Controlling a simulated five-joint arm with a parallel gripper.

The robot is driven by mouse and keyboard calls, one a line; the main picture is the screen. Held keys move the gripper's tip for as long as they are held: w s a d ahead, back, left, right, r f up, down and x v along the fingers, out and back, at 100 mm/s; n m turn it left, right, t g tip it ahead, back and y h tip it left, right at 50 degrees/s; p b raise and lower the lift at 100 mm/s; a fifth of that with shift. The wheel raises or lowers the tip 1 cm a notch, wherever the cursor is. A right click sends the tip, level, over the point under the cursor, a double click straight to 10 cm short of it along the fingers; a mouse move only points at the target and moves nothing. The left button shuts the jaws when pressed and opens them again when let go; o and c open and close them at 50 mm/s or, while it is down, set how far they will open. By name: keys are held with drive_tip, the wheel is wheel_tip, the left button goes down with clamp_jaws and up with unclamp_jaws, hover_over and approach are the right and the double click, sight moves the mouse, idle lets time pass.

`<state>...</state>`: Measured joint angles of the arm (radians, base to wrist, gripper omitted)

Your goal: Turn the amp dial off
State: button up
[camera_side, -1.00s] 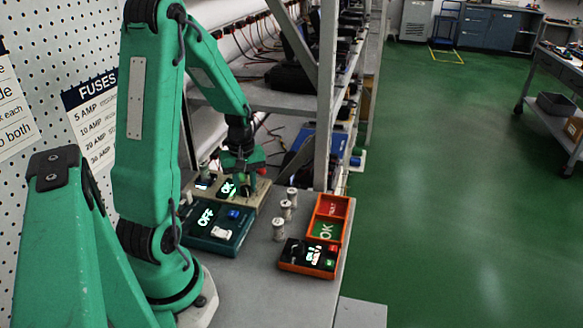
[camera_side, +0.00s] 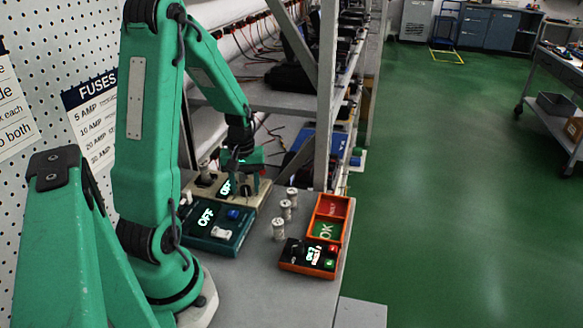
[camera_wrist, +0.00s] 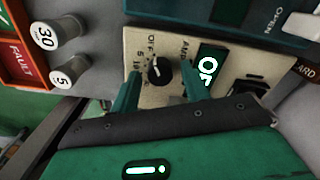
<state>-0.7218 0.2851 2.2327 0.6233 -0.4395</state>
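The amp dial (camera_wrist: 159,72) is a black round knob on a beige unit (camera_wrist: 140,45), with OFF and number marks printed around it. Exactly which mark its pointer meets is hard to tell. My gripper (camera_wrist: 160,90) has its two teal fingers apart, one on each side of the dial; contact with the knob is unclear. A green display (camera_wrist: 207,68) beside the dial is partly visible, its text starting with O. In the side view the beige unit (camera_side: 259,194) sits at the back of the bench with my gripper (camera_side: 243,178) low over it, hiding the dial.
A teal unit (camera_side: 226,245) showing OFF stands in front of the beige one. Several white fuses (camera_side: 278,229) stand to its right. An orange tester (camera_side: 309,269) and red FAULT and green OK bins (camera_side: 327,230) line the right edge. A shelf post rises behind.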

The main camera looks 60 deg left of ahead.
sight(247, 188)
drive_tip(key=shift+r, duration=0.1)
idle(0.3)
drive_tip(key=shift+r, duration=3.8)
drive_tip(key=shift+d, duration=0.1)
drive_tip(key=shift+w+d+r, duration=0.1)
drive_tip(key=shift+d+r, duration=0.05)
drive_tip(key=shift+r, duration=0.05)
drive_tip(key=s+d+r+m+t, duration=0.2)
drive_tip(key=d+r+m, duration=0.4)
drive_tip(key=d, duration=0.5)
drive_tip(key=s+d+r+m+t, duration=0.1)
drive_tip(key=d+r+m+t, duration=0.2)
drive_tip(key=d+r+m, duration=0.3)
drive_tip(key=shift+s+d+m+t, duration=0.35)
drive_tip(key=shift+d+m, duration=0.35)
drive_tip(key=shift+d, duration=2)
